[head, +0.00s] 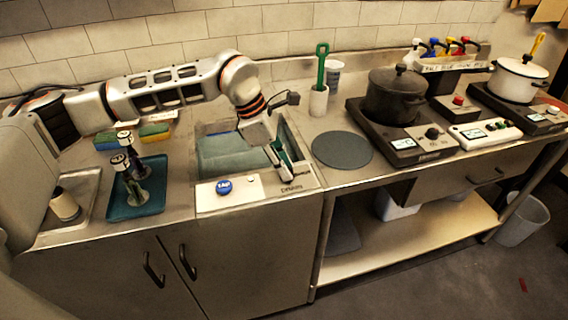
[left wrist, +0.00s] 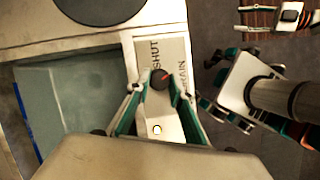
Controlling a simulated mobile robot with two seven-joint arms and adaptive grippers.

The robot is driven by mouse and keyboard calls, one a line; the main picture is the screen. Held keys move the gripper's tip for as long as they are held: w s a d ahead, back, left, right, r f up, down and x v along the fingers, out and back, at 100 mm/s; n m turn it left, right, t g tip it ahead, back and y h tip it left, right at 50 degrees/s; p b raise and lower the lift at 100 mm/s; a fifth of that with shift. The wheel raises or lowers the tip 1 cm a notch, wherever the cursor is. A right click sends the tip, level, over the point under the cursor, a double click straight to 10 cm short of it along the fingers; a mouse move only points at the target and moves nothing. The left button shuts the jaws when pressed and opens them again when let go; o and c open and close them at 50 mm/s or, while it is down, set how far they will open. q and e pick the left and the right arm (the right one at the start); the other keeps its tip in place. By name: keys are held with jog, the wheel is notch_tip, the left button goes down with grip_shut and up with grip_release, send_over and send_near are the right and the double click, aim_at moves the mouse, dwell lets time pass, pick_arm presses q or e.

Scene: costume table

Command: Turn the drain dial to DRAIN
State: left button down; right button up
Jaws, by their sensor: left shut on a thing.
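The drain dial (left wrist: 159,79) is a small dark knob with a red mark, on a light panel (left wrist: 178,52) lettered SHUT and DRAIN. Its red mark points to the right, towards the DRAIN lettering; the exact angle is hard to tell. My left gripper (left wrist: 160,88) has its teal fingers on both sides of the dial and is shut on it. In the head view, my left gripper (head: 286,174) reaches down at the sink's front right corner and hides the dial. My right gripper (left wrist: 222,85) shows at the right of the left wrist view, teal fingers apart, empty.
The sink (head: 230,152) lies behind the panel, with a blue button (head: 224,187) on its front ledge. A teal tray (head: 122,208) with two upright tools stands left. A round grey mat (head: 342,150) and a dark pot (head: 396,97) on a hob are right.

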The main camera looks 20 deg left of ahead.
pick_arm(q)
jog(key=m+g, duration=0.1)
jog(key=m, duration=0.1)
jog(key=m+p, duration=0.1)
jog(key=m, duration=0.1)
jog(key=shift+w+m+g, duration=0.2)
jog(key=shift+m+g, duration=0.2)
dwell(0.4)
jog(key=c, duration=1.8)
grip_release()
jog(key=shift+a+r, duration=0.15)
jog(key=shift+r, duration=0.1)
jog(key=v, duration=1.1)
jog(key=shift+w+a+r, duration=0.1)
jog(key=shift+w+r, duration=0.05)
jog(key=shift+r, duration=0.05)
